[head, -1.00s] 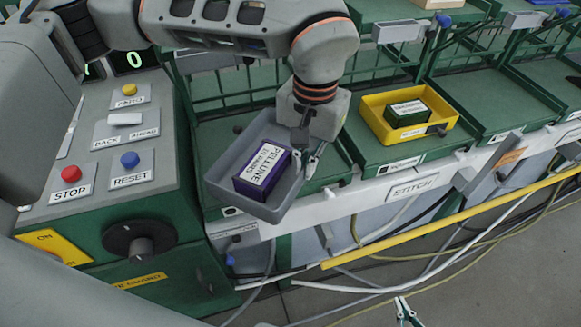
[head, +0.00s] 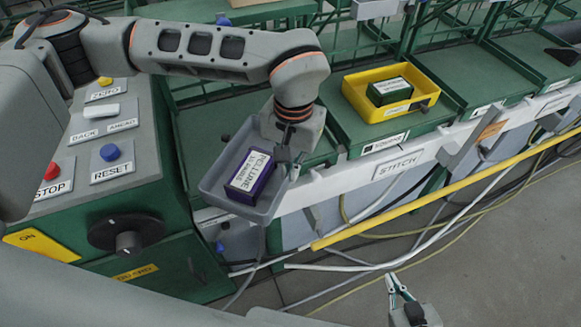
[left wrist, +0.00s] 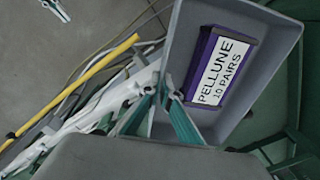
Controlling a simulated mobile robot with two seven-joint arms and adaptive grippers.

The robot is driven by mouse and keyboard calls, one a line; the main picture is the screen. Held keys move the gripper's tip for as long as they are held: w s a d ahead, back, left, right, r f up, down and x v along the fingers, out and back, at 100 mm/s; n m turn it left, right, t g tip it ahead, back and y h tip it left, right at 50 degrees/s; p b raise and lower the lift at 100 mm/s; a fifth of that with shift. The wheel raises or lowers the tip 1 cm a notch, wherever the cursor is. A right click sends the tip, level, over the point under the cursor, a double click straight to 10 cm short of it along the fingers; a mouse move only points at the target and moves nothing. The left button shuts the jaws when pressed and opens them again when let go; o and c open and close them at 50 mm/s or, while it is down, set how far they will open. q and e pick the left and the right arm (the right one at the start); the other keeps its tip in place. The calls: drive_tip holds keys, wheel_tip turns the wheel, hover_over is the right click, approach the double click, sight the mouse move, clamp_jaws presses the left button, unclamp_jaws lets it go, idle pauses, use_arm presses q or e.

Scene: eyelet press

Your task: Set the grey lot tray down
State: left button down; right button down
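The grey lot tray (head: 212,188) is held out over the front edge of the green bench, just right of the control panel. A purple box labelled PELLUNE 10 PAIRS (head: 250,176) lies in it. My left gripper (head: 287,158) is shut on the tray's wall at its right side. In the left wrist view, the fingers (left wrist: 162,95) meet at the wall of the tray (left wrist: 250,30), beside the purple box (left wrist: 215,68). The tray's underside is hidden. My right gripper (head: 391,277) is low over the floor, apart from everything; its finger gap is unclear.
A yellow tray (head: 428,103) with a dark green box (head: 390,91) stands on the bench to the right. The control panel (head: 140,180) with buttons and a black knob is at left. A white rail (head: 350,182) and a yellow bar (head: 420,205) run along the front.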

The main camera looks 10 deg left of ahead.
use_arm(q)
drive_tip(key=c, duration=2.3)
unclamp_jaws()
drive_tip(key=shift+f, duration=0.1)
wheel_tip(320, 180, up, 12)
drive_tip(key=shift+d+r+p, duration=0.15)
drive_tip(key=shift+p, duration=0.15)
